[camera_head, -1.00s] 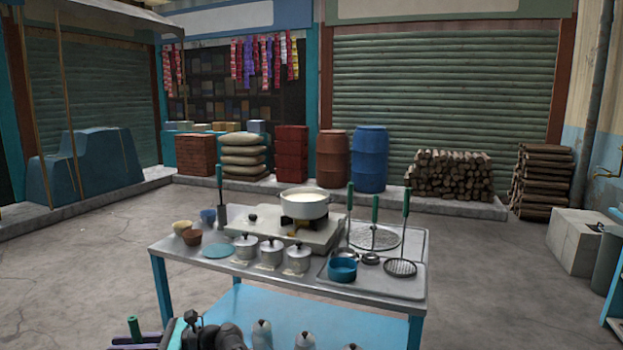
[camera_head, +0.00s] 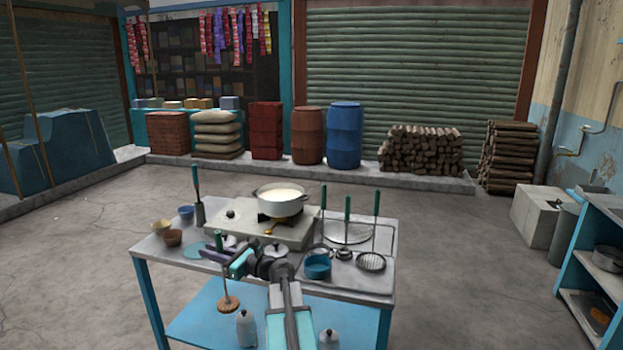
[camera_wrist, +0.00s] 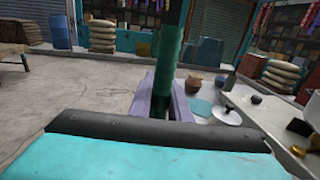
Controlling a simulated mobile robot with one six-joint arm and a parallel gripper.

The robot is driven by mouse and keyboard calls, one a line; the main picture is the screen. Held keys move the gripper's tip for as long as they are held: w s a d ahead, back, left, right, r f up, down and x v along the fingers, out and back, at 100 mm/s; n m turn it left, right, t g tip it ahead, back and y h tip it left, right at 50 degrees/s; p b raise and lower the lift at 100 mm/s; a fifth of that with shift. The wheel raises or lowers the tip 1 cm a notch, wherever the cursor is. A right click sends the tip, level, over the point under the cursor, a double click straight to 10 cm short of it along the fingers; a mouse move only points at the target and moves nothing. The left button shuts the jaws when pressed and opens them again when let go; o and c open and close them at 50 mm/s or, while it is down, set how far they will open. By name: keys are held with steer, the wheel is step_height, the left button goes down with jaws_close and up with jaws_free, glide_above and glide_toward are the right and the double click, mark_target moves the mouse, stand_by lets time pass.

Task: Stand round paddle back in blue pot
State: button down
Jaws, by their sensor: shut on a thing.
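My gripper (camera_head: 225,251) is shut on the green handle of the round paddle (camera_head: 229,303). The paddle hangs upright, its round brown disc low, in front of the table's front edge. In the wrist view the green handle (camera_wrist: 168,48) stands between my purple fingers (camera_wrist: 162,105); the disc is hidden there. A blue pot (camera_head: 318,267) stands on the tray at the table's right front, to the right of my gripper. A smaller blue cup (camera_head: 186,212) stands at the table's left back, beside a dark can (camera_head: 199,214) with a green-handled tool in it.
The table (camera_head: 160,249) holds a stove (camera_head: 235,226) with a white pan (camera_head: 281,200), bowls (camera_head: 172,238) and a teal disc (camera_head: 194,250). My arm hides part of the lidded pots. Open floor lies left.

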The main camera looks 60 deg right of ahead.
steer(key=s+d+r+m+h+p, duration=0.2)
steer(key=s+d+r+h+p, duration=0.1)
steer(key=d, duration=0.7)
steer(key=s+d+r+m+g+h+p, duration=0.1)
steer(key=s+d+r+h+p, duration=0.3)
steer(key=s+d, duration=0.4)
steer(key=s+d+r+m+h+p, duration=0.3)
steer(key=s+d+r+m+p, duration=0.1)
steer(key=d, duration=0.9)
step_height(320, 180, up, 3)
steer(key=shift+s+d+r+h+p, duration=0.15)
steer(key=shift+s+h+p, duration=0.25)
steer(key=shift+s+p, duration=0.5)
steer(key=shift+f, duration=0.25)
step_height(320, 180, down, 10)
steer(key=b, duration=0.7)
steer(key=shift+r, duration=0.2)
